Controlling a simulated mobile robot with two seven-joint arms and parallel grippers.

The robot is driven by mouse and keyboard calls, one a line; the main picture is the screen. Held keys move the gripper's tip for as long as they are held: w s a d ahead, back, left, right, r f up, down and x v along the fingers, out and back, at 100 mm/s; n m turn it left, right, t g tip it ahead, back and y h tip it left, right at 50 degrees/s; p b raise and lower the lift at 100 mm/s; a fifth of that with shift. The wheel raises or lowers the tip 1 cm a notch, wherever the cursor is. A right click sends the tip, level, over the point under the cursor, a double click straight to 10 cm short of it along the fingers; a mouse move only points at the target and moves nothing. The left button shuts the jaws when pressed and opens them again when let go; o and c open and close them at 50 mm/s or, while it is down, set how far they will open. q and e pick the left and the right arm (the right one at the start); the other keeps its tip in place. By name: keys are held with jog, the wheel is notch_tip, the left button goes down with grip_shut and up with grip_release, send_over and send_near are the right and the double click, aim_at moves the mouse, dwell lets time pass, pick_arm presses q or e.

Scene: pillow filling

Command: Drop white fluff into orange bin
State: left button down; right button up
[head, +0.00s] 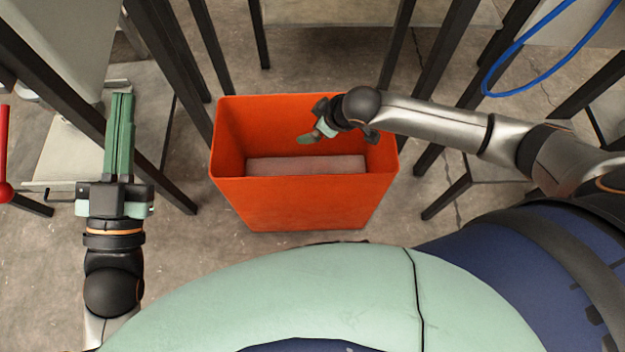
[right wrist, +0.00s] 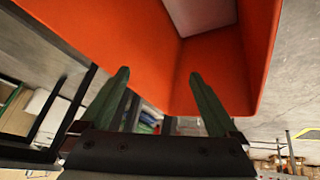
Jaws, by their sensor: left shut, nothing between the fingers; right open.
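The orange bin (head: 300,205) stands open on the floor in the middle of the head view; its orange wall (right wrist: 130,40) fills the top of the right wrist view. A pale, flat-looking patch (head: 305,165) lies inside the bin, and it also shows in the right wrist view; I cannot tell whether it is white fluff or the bin's bottom. No separate white fluff is recognisable. My right gripper (right wrist: 158,76) is open and empty, over the bin's opening near its back rim. My left gripper (head: 121,97) is shut and empty, left of the bin.
Dark table or rack legs (head: 170,60) stand behind and beside the bin. A blue hose (head: 530,75) hangs at the upper right. A red rod with a ball end (head: 4,190) is at the left edge. Bare concrete floor shows left of the bin.

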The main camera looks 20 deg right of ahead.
jog(key=shift+r, duration=0.1)
pick_arm(q)
jog(key=s+f+n+g+y+p, duration=0.2)
jog(key=f+g, duration=0.4)
jog(key=f, duration=0.7)
jog(key=s+f+n+g+y+p, duration=0.2)
jog(key=s+f+g+y+p, duration=0.1)
jog(key=f, duration=1)
jog(key=shift+s+a+f+n+g, duration=0.35)
jog(key=shift+s+g, duration=0.2)
jog(key=shift+g, duration=0.85)
pick_arm(e)
jog(key=v, duration=1.2)
jog(key=shift+s+d, duration=0.1)
pick_arm(q)
jog(key=shift+r, duration=0.1)
